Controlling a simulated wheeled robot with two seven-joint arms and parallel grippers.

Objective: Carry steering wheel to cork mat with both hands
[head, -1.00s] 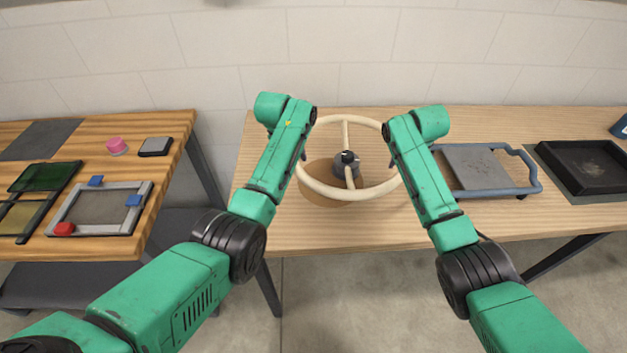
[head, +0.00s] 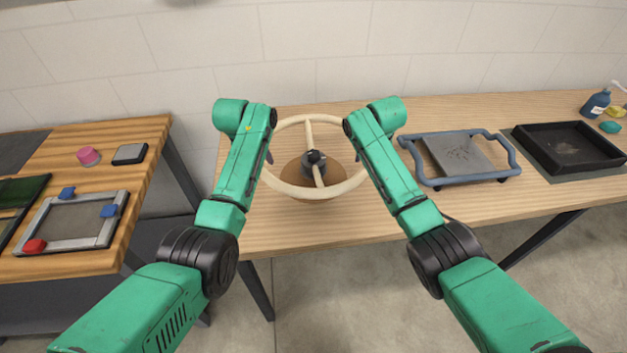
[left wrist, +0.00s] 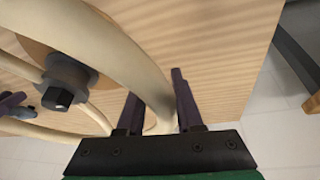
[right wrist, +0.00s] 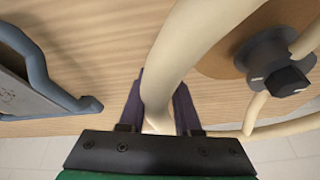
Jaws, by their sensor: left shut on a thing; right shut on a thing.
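The cream steering wheel (head: 314,120) with a dark grey hub (head: 314,163) is held level over the table, between my two grippers. The round brown cork mat (head: 325,196) lies below it on the table, mostly behind the rim and hub. My left gripper (head: 268,158) is shut on the left side of the rim, which passes between its fingers in the left wrist view (left wrist: 158,105). My right gripper (right wrist: 160,105) is shut on the right side of the rim. Its fingertips are mostly hidden behind its arm in the head view. I cannot tell the exact gap between wheel and mat.
On the wooden table (head: 290,228), a blue-framed tray (head: 465,180) stands right of the wheel, with a black tray (head: 565,160) and a blue bottle (head: 596,103) further right. A separate table at left holds a grey frame (head: 75,245) and a pink piece (head: 88,155).

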